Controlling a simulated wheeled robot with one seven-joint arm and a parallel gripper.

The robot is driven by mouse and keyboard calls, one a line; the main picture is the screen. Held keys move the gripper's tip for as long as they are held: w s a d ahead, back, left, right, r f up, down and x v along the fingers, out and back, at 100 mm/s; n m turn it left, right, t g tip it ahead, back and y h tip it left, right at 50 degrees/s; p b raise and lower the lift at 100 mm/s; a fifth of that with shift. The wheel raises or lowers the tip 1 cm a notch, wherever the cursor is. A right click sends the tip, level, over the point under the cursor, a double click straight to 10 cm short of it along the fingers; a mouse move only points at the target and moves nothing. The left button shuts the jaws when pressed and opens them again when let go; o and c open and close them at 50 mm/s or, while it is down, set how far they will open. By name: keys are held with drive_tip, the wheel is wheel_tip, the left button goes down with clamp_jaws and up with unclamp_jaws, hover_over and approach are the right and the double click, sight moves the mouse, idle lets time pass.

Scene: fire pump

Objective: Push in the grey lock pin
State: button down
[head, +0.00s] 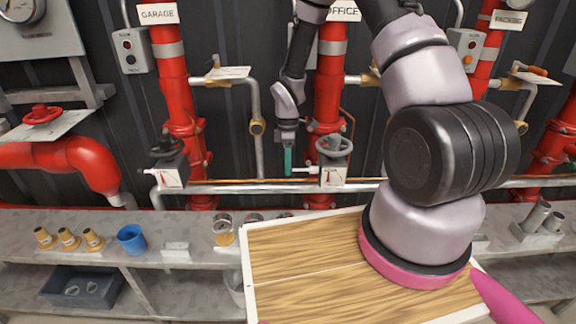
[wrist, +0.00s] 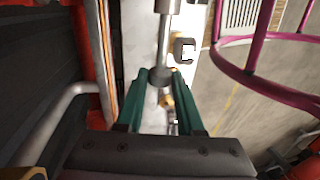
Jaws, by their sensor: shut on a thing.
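The grey lock pin shows in the wrist view as a grey rod (wrist: 164,42) with a dark round knob (wrist: 160,77) at its near end. My gripper (wrist: 161,74) has its two green fingers closed on the sides of the knob. A short pale rod (head: 304,170) runs right from the green fingers to the box with a white gauge face (head: 333,176). How deep the pin sits in the box cannot be told.
A grey handwheel (head: 334,146) sits above the gauge box. A horizontal pipe (head: 240,188) runs behind the fingers. The GARAGE pipe (head: 170,70) stands left. Below, a grey shelf (head: 200,222) holds brass fittings (head: 68,239) and a blue cup (head: 131,239).

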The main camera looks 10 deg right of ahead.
drive_tip(key=d, duration=0.3)
drive_tip(key=shift+s+d, duration=0.2)
drive_tip(key=shift+s, duration=0.1)
drive_tip(key=c, duration=0.5)
unclamp_jaws()
drive_tip(key=shift+d, duration=0.1)
drive_tip(key=shift+r, duration=0.1)
wheel_tip(320, 180, up, 10)
drive_tip(key=shift+f, duration=0.1)
